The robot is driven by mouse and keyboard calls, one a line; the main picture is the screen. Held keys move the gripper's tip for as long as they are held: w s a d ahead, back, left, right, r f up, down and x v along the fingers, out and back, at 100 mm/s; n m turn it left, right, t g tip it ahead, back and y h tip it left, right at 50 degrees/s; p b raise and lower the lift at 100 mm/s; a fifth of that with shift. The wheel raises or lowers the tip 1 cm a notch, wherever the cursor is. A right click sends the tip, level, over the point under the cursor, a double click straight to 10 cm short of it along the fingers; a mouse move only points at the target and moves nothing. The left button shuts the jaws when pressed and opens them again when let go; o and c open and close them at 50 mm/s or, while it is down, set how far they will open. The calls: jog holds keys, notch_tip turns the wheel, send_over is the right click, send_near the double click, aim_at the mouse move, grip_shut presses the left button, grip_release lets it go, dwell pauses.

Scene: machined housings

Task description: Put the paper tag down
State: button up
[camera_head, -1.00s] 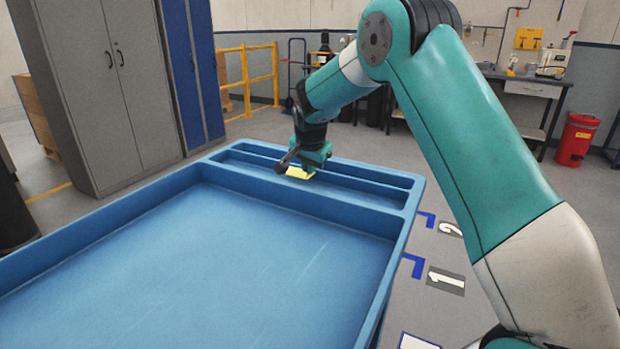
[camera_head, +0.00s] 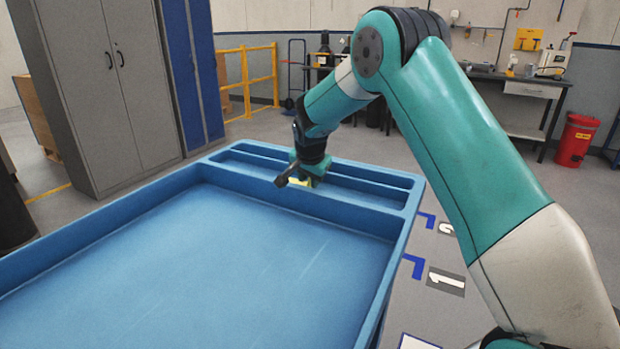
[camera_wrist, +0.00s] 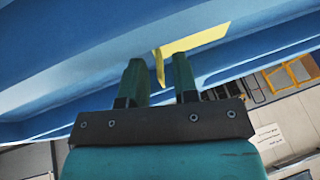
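The paper tag is yellow and bent. In the wrist view the tag (camera_wrist: 197,40) is just beyond my gripper's fingertips, with a narrow flap hanging between them. My gripper (camera_wrist: 156,65) has its two fingers apart, with a gap on the left of the flap. In the head view my gripper (camera_head: 303,180) points down at the narrow compartments at the far end of the blue tray (camera_head: 397,262). A small part of the tag (camera_head: 301,183) shows under it. I cannot tell whether the tag touches the tray.
The tray's large front compartment is empty. Raised walls and a divider border the narrow far compartments. Grey cabinets (camera_head: 85,90) stand at the left, a yellow railing (camera_head: 248,75) behind, and a red bin (camera_head: 577,140) at the far right.

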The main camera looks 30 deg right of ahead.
jog(key=v, duration=1.2)
jog(key=s+a+r+n+g+y, duration=0.1)
jog(key=s+a+r+n+y, duration=0.25)
jog(key=s+a+n, duration=1)
jog(key=s+a+f+n+g+y, duration=0.1)
jog(key=s+a+n, duration=0.1)
jog(key=s, duration=1)
jog(key=s+a+f+n+g+y, duration=0.1)
jog(key=s+a+n+g+y, duration=0.1)
jog(key=s, duration=1)
jog(key=shift+a+n+g, duration=0.3)
jog(key=shift+a+n, duration=0.45)
